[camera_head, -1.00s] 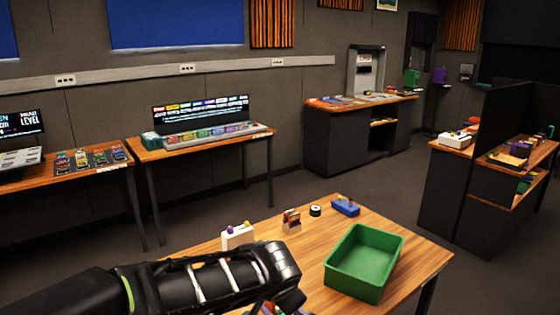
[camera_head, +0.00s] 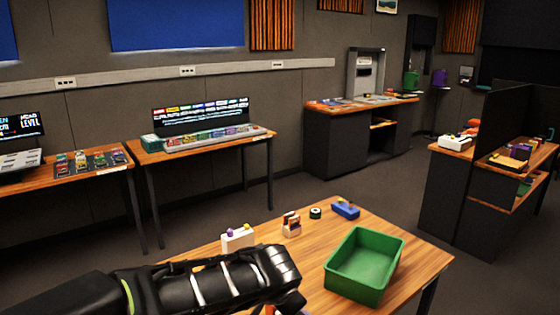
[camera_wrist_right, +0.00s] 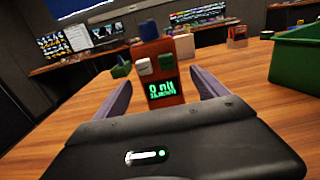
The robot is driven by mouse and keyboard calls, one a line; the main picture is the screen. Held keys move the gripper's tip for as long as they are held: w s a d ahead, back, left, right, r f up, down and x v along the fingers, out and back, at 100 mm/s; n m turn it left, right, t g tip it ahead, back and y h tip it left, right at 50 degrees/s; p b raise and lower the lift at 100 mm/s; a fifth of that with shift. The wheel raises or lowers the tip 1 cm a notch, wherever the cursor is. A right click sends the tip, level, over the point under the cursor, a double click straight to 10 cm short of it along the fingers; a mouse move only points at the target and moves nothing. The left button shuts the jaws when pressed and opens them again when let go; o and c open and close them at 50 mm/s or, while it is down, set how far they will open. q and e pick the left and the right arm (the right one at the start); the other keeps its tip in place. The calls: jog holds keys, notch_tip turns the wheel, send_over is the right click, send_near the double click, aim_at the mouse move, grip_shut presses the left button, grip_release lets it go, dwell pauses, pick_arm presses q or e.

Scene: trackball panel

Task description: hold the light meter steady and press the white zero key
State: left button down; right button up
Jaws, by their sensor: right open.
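The light meter (camera_wrist_right: 160,95) stands upright in the right wrist view, an orange-brown body with a green-lit display. Above the display are a white key (camera_wrist_right: 143,67) and a green key (camera_wrist_right: 166,62); a blue part (camera_wrist_right: 149,30) sits at the top. My right gripper (camera_wrist_right: 158,76) is open, with one purple finger on each side of the meter. I cannot tell whether either finger touches it. In the head view, a black arm link of mine crosses the table's near left and hides most of what lies below it. No left gripper fingers show.
A green tray (camera_head: 333,290) stands on the wooden table (camera_head: 425,256), right of the arm. A white box (camera_head: 238,240), a small red-and-white item (camera_head: 291,224), a dark roll (camera_head: 315,213) and a blue block (camera_head: 345,208) sit behind. The table's right edge is clear.

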jog(key=v, duration=0.7)
jog(key=shift+s+d, duration=0.2)
jog(key=shift+s, duration=0.1)
jog(key=o, duration=0.3)
jog(key=shift+o, duration=0.2)
jog(key=shift+p+v, duration=0.7)
jog(key=shift+v, duration=0.85)
jog(key=shift+p+v, duration=0.35)
jog(key=shift+v, duration=1.1)
